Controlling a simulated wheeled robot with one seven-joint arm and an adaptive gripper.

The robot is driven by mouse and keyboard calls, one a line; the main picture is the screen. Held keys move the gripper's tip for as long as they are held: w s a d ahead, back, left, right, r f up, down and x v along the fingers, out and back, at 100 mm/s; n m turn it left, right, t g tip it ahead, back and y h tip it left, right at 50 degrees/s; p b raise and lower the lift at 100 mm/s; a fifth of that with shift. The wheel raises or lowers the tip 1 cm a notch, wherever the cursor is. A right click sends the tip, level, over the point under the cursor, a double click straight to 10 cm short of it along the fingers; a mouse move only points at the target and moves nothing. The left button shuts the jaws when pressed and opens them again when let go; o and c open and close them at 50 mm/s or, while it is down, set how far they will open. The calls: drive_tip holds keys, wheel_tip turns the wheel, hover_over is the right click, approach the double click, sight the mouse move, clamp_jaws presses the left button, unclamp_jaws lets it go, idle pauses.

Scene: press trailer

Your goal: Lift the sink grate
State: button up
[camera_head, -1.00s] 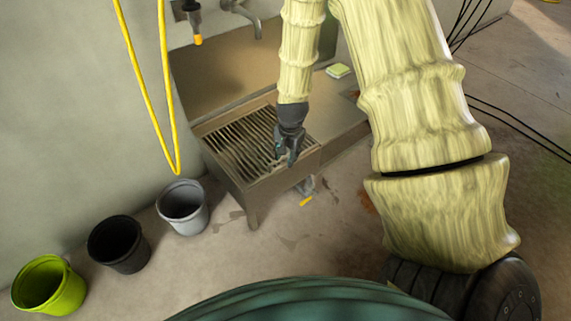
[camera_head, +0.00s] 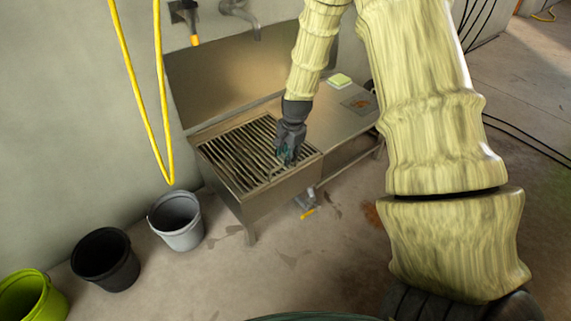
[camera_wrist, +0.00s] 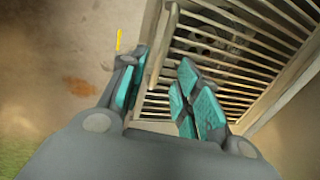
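The sink grate (camera_head: 236,155), a set of parallel metal bars in a frame, lies in the steel sink (camera_head: 270,193). In the wrist view the grate (camera_wrist: 243,48) fills the upper right. My gripper (camera_head: 287,162) points down at the grate's right front part, near the sink's front edge. In the wrist view my gripper (camera_wrist: 160,95) is open, its teal-padded fingers apart. A pale bar (camera_wrist: 159,48) runs toward the gap between them. I cannot tell whether the fingers touch it, and the near end of the grate is hidden behind my gripper.
A steel counter (camera_head: 335,120) with a green-and-white sponge (camera_head: 340,80) adjoins the sink on the right. Grey (camera_head: 176,222), black (camera_head: 106,260) and lime (camera_head: 30,297) buckets stand left on the floor. A yellow hose (camera_head: 165,130) hangs by the wall; a tap (camera_head: 243,18) is above the sink.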

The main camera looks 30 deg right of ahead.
drive_tip(key=shift+w+f+b, duration=0.2)
drive_tip(key=shift+f+b, duration=0.1)
drive_tip(key=shift+f, duration=0.75)
drive_tip(key=shift+w+f+b, duration=0.2)
drive_tip(key=shift+f+b, duration=0.1)
drive_tip(key=shift+f, duration=0.75)
drive_tip(key=shift+a, duration=0.1)
clamp_jaws()
